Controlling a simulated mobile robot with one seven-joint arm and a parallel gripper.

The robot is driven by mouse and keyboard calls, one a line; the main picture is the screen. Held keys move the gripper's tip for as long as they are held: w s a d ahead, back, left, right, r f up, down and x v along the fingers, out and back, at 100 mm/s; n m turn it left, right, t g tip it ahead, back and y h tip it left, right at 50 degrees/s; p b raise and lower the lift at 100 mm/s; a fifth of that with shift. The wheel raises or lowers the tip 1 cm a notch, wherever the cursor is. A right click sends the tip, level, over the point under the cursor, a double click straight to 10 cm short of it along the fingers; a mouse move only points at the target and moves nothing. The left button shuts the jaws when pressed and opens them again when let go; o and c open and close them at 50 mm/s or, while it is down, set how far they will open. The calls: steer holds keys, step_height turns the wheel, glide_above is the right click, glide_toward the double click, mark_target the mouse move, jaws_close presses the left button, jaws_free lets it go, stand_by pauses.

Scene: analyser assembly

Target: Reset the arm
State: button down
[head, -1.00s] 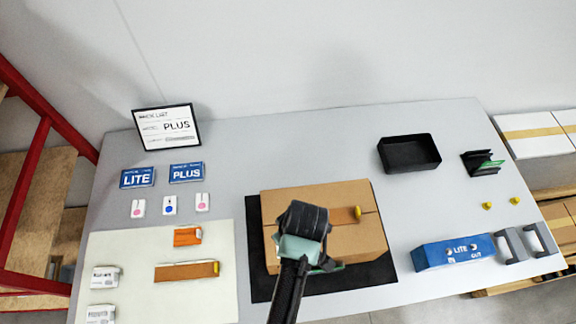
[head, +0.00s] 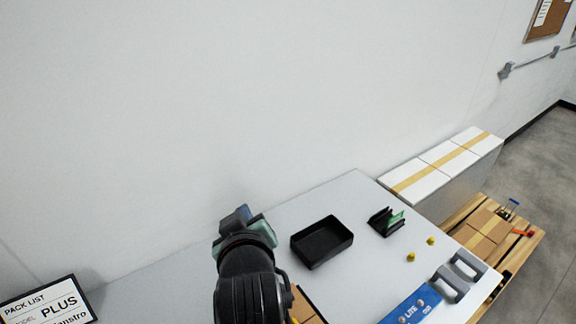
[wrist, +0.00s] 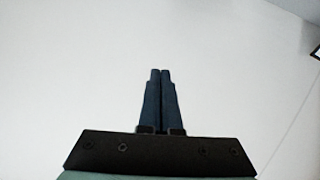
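My gripper (wrist: 160,72) points at the bare white wall in the wrist view. Its two dark blue fingers lie together with nothing between them. In the head view my gripper (head: 238,215) is raised at the lower middle, left of the black tray, pointing away toward the wall. My wrist hides part of the table and most of the cardboard box (head: 303,308), of which only an edge shows.
On the table (head: 330,195) are an empty black tray (head: 322,243), a black holder with a green card (head: 386,221), two yellow knobs (head: 411,257), a blue LITE part (head: 412,306) and grey brackets (head: 458,276). White boxes (head: 440,165) stand beyond the table.

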step_height(320, 180, up, 13)
steer(key=d+m+t+b, duration=0.2)
steer(key=d+t, duration=0.1)
steer(key=t, duration=0.2)
steer(key=s+d+r+m+t+h+b, duration=0.1)
steer(key=s+d+r+m+t+b, duration=0.1)
steer(key=s+r+t, duration=0.2)
steer(key=s+d+r+m+t+h+b, duration=0.1)
steer(key=s+d+r+m+t, duration=0.2)
steer(key=s+r, duration=0.8)
step_height(320, 180, up, 7)
steer(key=shift+f+t+h+b, duration=0.2)
steer(key=shift+t+h+b, duration=0.15)
steer(key=shift+t, duration=0.85)
steer(key=shift+a+f, duration=0.1)
